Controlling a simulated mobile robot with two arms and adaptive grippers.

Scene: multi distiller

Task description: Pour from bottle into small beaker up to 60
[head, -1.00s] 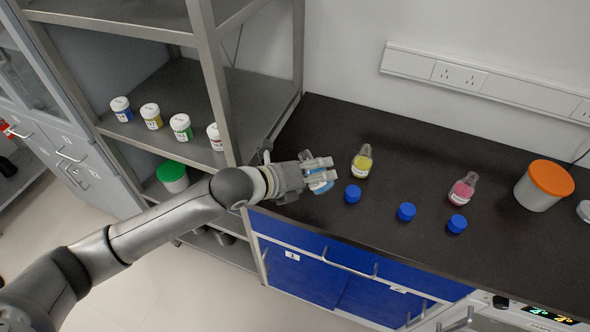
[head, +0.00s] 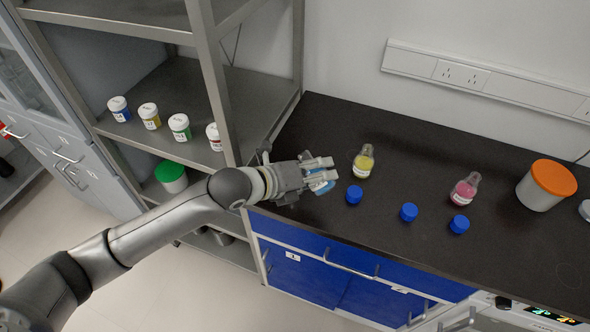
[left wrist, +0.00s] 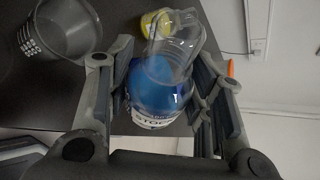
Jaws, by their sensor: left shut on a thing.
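My left gripper (head: 318,172) is shut on a clear bottle with blue liquid (head: 321,185), above the left part of the dark bench. In the left wrist view the bottle (left wrist: 158,88) lies between the fingers, its uncapped clear neck pointing to the top of the picture and a "STOC" label partly showing. A clear beaker with white marks (left wrist: 65,28) stands at the upper left of that view, beside the bottle and apart from it. It looks empty. In the head view I cannot make out the beaker. My right gripper is not in view.
A yellow bottle (head: 363,164) and a pink bottle (head: 465,190) stand on the bench (head: 330,125). Three blue caps (head: 409,212) lie in front of them. An orange-lidded tub (head: 545,186) is at the right. A metal shelf post (head: 213,85) is close to my left arm.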

